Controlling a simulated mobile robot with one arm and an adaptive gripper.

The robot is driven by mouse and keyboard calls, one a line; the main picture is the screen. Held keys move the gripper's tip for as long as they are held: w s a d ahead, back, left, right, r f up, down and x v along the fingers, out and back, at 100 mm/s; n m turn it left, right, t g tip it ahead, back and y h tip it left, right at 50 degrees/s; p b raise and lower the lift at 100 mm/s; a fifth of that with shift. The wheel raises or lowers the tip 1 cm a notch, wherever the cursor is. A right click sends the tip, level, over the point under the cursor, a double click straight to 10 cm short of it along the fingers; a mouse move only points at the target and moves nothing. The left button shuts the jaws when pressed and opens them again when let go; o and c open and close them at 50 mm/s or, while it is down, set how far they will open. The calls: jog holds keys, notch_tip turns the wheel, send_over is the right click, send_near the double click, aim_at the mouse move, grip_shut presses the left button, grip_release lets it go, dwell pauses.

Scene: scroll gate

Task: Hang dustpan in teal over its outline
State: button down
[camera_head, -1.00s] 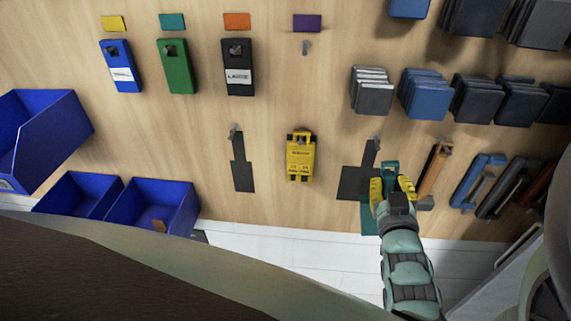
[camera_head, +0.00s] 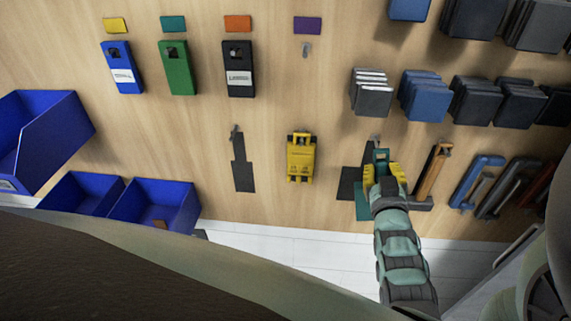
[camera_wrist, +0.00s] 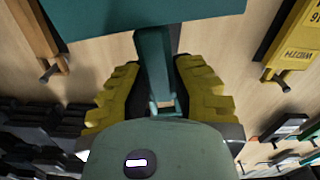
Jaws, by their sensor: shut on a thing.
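The teal dustpan shows in the wrist view, its broad pan (camera_wrist: 150,14) at the top and its handle (camera_wrist: 155,60) running down between the yellow finger pads. My gripper (camera_head: 382,170) is shut on the handle. In the head view the handle top shows between the fingers, and a strip of teal pan (camera_head: 362,208) shows below left. The dark dustpan outline (camera_head: 346,184) is on the wooden wall, just left of and partly behind my gripper. A small hook (camera_head: 376,138) sits at the outline's top, just above the handle end. Whether they touch is unclear.
A yellow tool (camera_head: 301,158) hangs left of the outline, and a narrow dark outline (camera_head: 242,168) is farther left. An orange-handled tool (camera_head: 433,170) hangs close at my gripper's right, beside blue clamps (camera_head: 477,180). Blue bins (camera_head: 165,203) stand lower left.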

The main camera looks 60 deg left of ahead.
jog(key=shift+x, duration=1.7)
jog(key=shift+w+a, duration=0.3)
jog(key=shift+a, duration=0.15)
jog(key=shift+w+a+f+b, duration=0.2)
jog(key=shift+a+f+b, duration=0.05)
jog(key=shift+f+b, duration=0.25)
jog(key=shift+w+a+b, duration=0.15)
jog(key=shift+a+b, duration=0.05)
jog(key=shift+b, duration=0.3)
